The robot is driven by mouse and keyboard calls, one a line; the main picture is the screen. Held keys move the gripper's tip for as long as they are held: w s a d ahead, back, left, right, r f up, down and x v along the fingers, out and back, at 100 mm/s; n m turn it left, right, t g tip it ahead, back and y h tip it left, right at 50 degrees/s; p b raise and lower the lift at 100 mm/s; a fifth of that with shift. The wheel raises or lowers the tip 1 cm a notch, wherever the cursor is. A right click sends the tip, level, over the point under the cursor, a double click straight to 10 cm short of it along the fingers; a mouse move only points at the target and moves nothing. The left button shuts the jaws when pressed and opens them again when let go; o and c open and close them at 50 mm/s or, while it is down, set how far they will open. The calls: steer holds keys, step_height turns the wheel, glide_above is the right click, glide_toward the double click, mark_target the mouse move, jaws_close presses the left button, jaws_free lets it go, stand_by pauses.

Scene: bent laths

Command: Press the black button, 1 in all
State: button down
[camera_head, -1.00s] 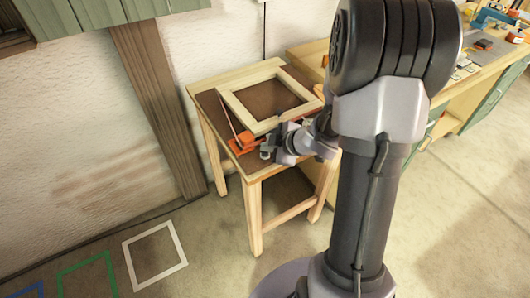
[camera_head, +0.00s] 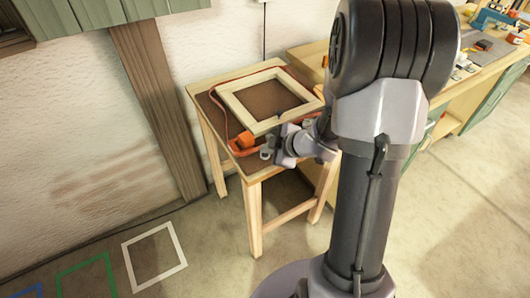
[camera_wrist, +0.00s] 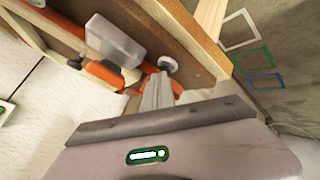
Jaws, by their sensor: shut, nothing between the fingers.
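An orange band clamp (camera_head: 243,141) sits at the near left of a small wooden table (camera_head: 228,165). Its orange strap (camera_head: 222,104) loops around a pale square wooden frame (camera_head: 238,107) on the tabletop. My gripper (camera_head: 268,152) is low over the table's near edge, just right of the clamp's body. In the wrist view, my gripper (camera_wrist: 160,82) is shut and empty, its fingertips close to the orange clamp (camera_wrist: 105,73) and a round grey knob (camera_wrist: 168,64). I cannot clearly pick out the black button; it may be small or hidden.
A grey block (camera_wrist: 115,40) is beside the clamp in the wrist view. A longer workbench (camera_head: 465,85) with tools stands to the right. A wooden post (camera_head: 160,110) and wall are at left. White (camera_head: 153,257), green and blue squares mark the open floor.

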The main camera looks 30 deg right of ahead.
mark_target(267, 157)
steer(key=shift+r+p, duration=0.8)
steer(key=shift+p, duration=0.05)
steer(key=shift+r, duration=0.1)
step_height(267, 157, up, 5)
steer(key=p, duration=0.5)
stand_by(0.4)
